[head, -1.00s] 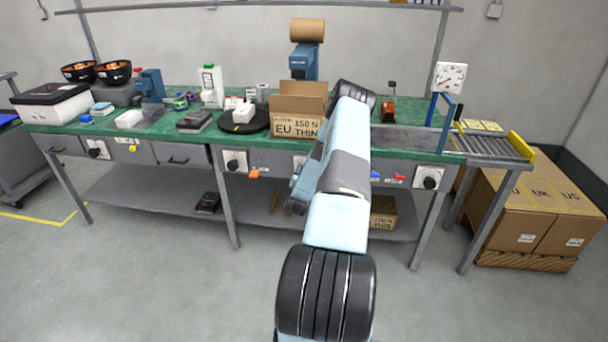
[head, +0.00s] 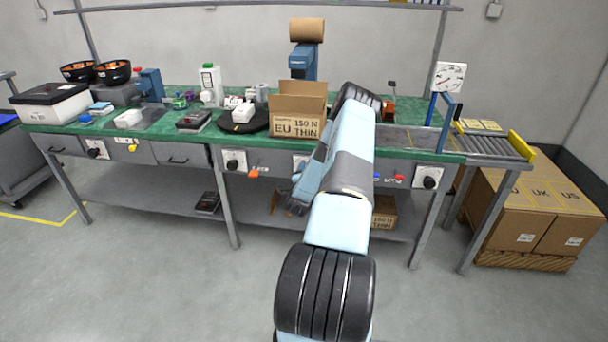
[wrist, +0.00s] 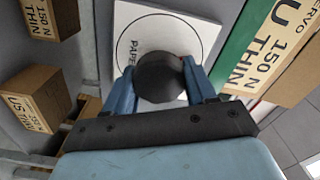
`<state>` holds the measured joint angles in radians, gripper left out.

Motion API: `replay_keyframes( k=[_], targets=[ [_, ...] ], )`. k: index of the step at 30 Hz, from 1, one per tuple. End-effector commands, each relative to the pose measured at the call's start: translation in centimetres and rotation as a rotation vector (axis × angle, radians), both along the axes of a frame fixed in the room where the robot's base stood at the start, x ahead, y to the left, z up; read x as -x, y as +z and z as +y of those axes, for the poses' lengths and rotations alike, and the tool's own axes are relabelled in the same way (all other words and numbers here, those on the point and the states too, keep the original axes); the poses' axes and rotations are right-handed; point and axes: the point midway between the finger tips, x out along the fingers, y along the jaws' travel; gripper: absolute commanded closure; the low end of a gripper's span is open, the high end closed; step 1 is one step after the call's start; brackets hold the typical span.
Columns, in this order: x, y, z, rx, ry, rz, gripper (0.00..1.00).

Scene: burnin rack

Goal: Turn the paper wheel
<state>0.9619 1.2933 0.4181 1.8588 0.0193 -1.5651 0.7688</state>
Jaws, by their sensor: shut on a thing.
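The paper wheel (wrist: 160,78) is a round dark knob on a square white plate (wrist: 128,22) marked with a circle and the partly hidden word "PAPE". My gripper (wrist: 159,73) has its two blue fingers on either side of the knob and is shut on it in the wrist view. In the head view the white plate (head: 300,162) shows on the bench front, partly behind my arm.
A carton marked "EU 150 N THIN" (head: 297,127) stands on the green bench top above the plate. Other dial plates (head: 234,160) and coloured buttons line the bench front. A carton (head: 384,213) sits on the lower shelf. The floor before the bench is clear.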

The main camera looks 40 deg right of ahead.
Motion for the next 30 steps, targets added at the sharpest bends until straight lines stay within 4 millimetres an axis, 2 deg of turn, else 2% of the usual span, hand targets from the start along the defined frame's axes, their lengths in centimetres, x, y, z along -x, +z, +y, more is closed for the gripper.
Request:
replay_keyframes(
  k=[1, 19, 20, 27, 30],
  targets=[
    [0.25, 0.15, -0.65, -0.002, -0.011, -0.011, 0.75],
    [0.42, 0.06, -0.81, -0.028, -0.013, -0.039, 0.75],
    [0.42, 0.07, -0.81, -0.028, -0.014, -0.040, 0.43],
    [0.29, -0.01, -0.50, -0.030, -0.009, -0.039, 0.22],
    [0.24, -0.02, -0.39, -0.031, -0.007, -0.039, 0.22]
  ],
)
